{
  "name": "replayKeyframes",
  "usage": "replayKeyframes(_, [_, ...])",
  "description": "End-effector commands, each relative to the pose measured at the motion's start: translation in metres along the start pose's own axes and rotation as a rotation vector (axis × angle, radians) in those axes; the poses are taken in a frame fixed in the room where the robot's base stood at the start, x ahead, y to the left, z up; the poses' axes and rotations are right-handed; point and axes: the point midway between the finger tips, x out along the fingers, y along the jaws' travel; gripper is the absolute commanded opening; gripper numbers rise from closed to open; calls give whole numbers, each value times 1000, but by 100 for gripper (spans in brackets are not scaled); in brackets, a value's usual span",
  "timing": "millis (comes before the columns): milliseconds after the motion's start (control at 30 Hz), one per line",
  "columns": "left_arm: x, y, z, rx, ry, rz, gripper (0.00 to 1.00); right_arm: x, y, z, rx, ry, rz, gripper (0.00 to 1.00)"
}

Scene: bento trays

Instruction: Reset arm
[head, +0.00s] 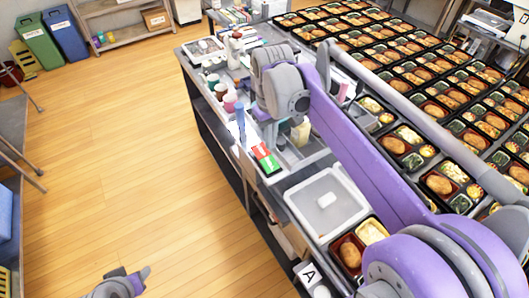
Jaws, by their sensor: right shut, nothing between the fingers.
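My right arm comes in from the lower right, and its purple link reaches up over the table. The grey end of this arm, with my right gripper (283,92), is above the left part of the table near the bottles and jars. The gripper is shut and holds nothing; its fingers are hard to make out against the clutter. A small grey and purple part of mine shows at the bottom left edge, over the floor. I cannot make out left gripper fingers there.
The grey table (190,72) holds many filled bento trays (440,186) at the right. Pink jars (230,103), a blue bottle (240,121) and a red-green box (265,157) stand along the left edge. The wooden floor (120,170) is clear.

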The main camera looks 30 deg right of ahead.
Motion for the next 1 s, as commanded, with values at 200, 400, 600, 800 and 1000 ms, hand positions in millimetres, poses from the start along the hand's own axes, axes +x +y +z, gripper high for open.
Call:
replayKeyframes(200, [1,0,1,0,-1,0,50,2,0,1,0,-1,0,0])
replayKeyframes(400, [1,0,1,0,-1,0,50,2,0,1,0,-1,0,0])
replayKeyframes(600, [1,0,1,0,-1,0,50,10,-12,16,5,55,12,0])
replayKeyframes(800, [1,0,1,0,-1,0,50,42,-42,61,30,221,34,0])
replayKeyframes(1000, [1,0,1,0,-1,0,50,84,-65,105,57,389,34,0])
